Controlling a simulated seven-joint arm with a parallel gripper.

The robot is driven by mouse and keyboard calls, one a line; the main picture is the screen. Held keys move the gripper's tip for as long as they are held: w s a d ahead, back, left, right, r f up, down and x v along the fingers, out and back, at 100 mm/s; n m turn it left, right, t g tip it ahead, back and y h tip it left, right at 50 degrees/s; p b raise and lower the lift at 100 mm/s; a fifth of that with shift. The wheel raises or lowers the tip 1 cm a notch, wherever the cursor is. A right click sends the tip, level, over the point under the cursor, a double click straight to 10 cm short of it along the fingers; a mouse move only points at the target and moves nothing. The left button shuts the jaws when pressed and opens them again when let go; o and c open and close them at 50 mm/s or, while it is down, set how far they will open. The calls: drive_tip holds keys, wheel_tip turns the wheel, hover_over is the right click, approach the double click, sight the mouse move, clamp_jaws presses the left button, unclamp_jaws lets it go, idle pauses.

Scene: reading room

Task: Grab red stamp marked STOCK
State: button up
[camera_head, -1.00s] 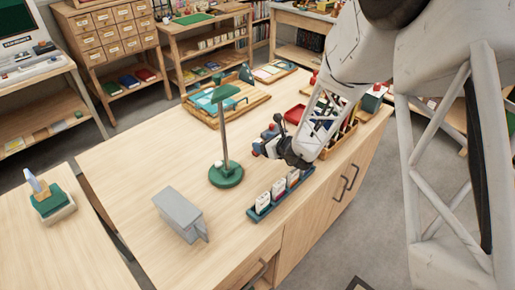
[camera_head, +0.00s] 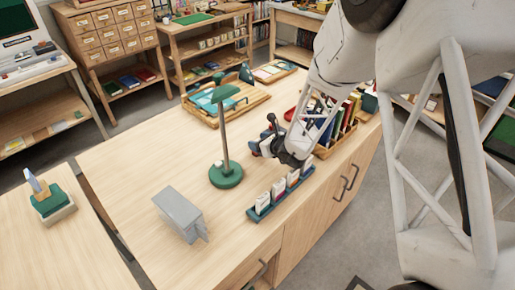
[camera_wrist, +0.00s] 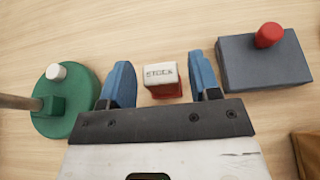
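The stamp marked STOCK (camera_wrist: 162,78) shows in the wrist view, with a white lettered top and a red lower part. It lies between the two blue fingers of my gripper (camera_wrist: 162,84). A gap shows on each side of it, so the fingers are open and apart from it. In the head view my gripper (camera_head: 266,147) is low over the desk, right of the green lamp, and the stamp is hidden there.
The green lamp base (camera_wrist: 66,101) is close left of the fingers. A grey block with a red knob (camera_wrist: 264,58) is close right. In the head view, a card rack (camera_head: 281,194), a grey metal box (camera_head: 180,213) and a book crate (camera_head: 341,128) stand on the desk.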

drive_tip(key=c, duration=0.8)
drive_tip(key=shift+r, duration=0.1)
wheel_tip(320, 180, up, 10)
idle(0.3)
idle(0.5)
